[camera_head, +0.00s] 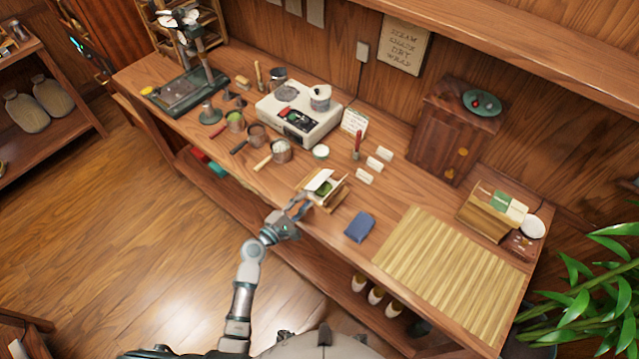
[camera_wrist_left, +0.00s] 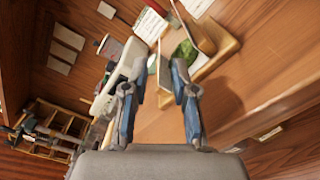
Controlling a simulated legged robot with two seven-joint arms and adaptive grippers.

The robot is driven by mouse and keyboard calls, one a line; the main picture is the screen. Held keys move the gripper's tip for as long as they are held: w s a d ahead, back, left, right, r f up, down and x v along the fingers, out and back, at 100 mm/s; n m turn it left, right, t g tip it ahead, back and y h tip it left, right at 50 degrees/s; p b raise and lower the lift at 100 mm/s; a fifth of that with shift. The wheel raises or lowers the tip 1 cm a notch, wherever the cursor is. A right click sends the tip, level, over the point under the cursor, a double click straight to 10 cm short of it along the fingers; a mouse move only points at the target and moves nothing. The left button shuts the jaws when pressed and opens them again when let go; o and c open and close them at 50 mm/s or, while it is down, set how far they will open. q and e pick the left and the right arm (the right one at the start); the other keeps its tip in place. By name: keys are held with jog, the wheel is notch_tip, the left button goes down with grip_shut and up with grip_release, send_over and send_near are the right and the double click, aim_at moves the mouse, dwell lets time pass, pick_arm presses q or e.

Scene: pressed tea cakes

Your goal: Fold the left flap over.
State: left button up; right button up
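A small wooden wrapping stand (camera_head: 338,200) stands near the front edge of the workbench. White paper with a raised flap (camera_head: 318,177) lies in it around a green tea cake (camera_head: 324,187). In the left wrist view the green cake (camera_wrist_left: 186,52) shows just beyond the fingers, with the stand's wooden wall (camera_wrist_left: 222,45) to its right. My left gripper (camera_head: 303,203) is at the stand's left front side. Its fingers (camera_wrist_left: 158,68) are apart, with a thin pale edge between the tips; I cannot tell whether they touch it. My right gripper is out of view.
A blue block (camera_head: 360,227) lies right of the stand, and a bamboo mat (camera_head: 450,270) beyond it.

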aim_at(320, 184)
pick_arm(q)
jog(key=x, duration=0.8)
jog(key=shift+w+d, duration=0.15)
grip_shut()
